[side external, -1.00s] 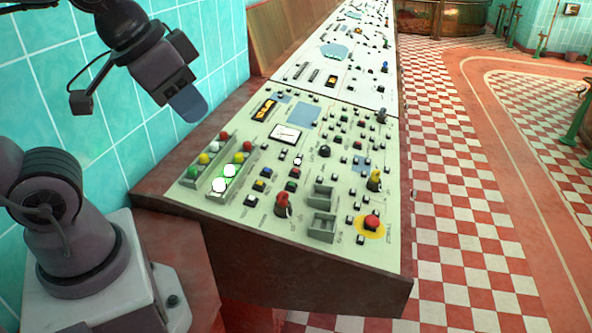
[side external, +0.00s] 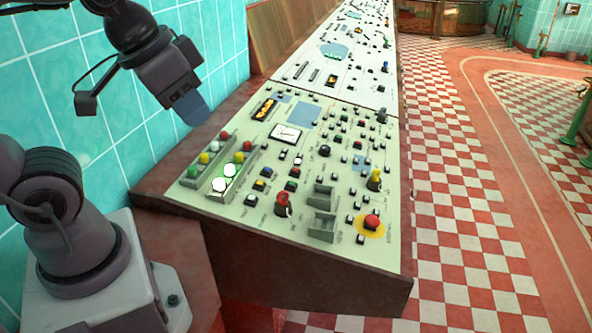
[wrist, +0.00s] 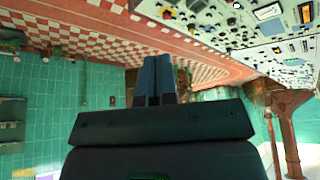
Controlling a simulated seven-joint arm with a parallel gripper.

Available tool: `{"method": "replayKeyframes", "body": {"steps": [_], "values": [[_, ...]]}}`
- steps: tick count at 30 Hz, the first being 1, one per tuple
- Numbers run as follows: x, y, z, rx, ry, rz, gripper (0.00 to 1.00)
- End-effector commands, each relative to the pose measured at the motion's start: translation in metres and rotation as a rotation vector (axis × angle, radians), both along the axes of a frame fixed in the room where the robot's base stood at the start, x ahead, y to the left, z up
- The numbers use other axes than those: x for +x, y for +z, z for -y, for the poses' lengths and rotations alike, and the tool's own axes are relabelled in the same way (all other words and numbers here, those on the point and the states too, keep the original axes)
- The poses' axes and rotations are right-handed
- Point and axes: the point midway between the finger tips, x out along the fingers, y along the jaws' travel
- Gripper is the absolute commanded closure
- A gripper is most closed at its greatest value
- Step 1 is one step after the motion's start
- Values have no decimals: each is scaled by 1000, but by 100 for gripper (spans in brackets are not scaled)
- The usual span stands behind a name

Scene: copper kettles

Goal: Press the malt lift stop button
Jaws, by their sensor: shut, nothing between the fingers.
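My gripper (side external: 196,110) is shut and empty, with blue fingers held in the air above the far left edge of the sloped cream control panel (side external: 250,135). In the wrist view its two fingers (wrist: 160,82) lie side by side, with no object between them. The panel carries several small buttons, including a red mushroom button (side external: 372,221) on a yellow disc at its near right. The labels are too small to read, so I cannot tell which is the malt lift stop button. The gripper touches no button.
Red-handled (side external: 283,203) and yellow-handled (side external: 375,178) controls stand up from the panel. Two rows of coloured lamps (side external: 220,184) are at its left. A teal tiled wall (side external: 100,130) is close behind the gripper. The checkered floor (side external: 470,270) at right is open.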

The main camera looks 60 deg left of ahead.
Motion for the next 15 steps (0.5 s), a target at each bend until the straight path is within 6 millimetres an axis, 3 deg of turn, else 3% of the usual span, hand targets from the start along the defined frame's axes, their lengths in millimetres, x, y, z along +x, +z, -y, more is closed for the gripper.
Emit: {"method": "replayKeyframes", "body": {"steps": [5,15], "values": [[18,-22,-13,-31,73,-137,100],[96,-60,-39,-259,354,-267,100]]}}
